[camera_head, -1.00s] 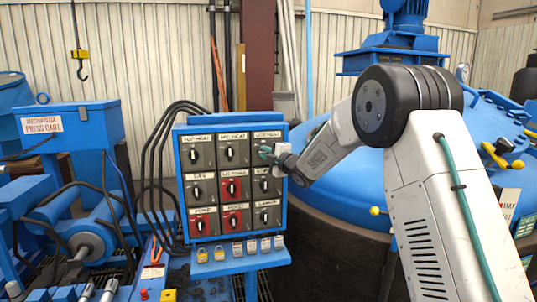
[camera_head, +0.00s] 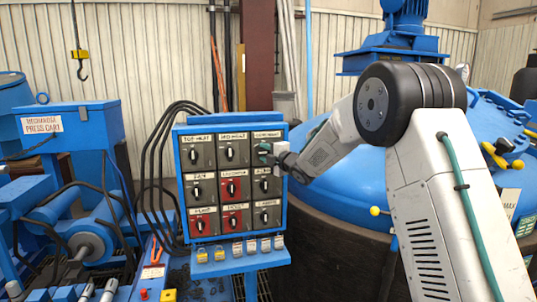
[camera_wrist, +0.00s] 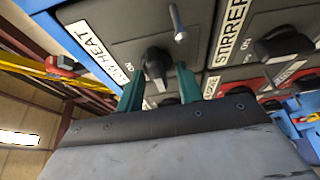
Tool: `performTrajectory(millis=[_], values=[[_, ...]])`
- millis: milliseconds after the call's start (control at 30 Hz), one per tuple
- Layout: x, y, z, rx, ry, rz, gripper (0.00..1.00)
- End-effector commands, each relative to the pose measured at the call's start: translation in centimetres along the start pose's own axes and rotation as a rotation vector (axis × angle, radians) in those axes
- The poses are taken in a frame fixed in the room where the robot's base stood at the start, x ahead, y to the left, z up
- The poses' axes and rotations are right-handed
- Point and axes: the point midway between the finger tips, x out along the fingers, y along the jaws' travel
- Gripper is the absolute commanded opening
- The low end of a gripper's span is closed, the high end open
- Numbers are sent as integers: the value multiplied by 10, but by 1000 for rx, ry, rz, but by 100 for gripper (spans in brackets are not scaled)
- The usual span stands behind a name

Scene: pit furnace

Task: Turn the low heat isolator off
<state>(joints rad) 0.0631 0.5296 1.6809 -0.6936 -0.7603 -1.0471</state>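Whether the fingertips reach fully around the knob is hard to tell.
The STIRRER switch (camera_wrist: 283,45) sits beside it, with a metal pin (camera_wrist: 178,22) near the knob. Other grey and red switches fill the panel. Several padlocks (camera_head: 237,249) hang below. A blue furnace lid (camera_head: 330,180) lies behind my arm.

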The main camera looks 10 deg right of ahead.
Motion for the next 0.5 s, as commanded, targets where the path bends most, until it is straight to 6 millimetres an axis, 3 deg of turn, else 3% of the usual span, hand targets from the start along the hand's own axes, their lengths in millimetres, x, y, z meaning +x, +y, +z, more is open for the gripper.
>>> performTrajectory(millis=[267,500], values=[[-4,1,1,1,-1,1,36],[-42,1,1,2,-2,0,36]])
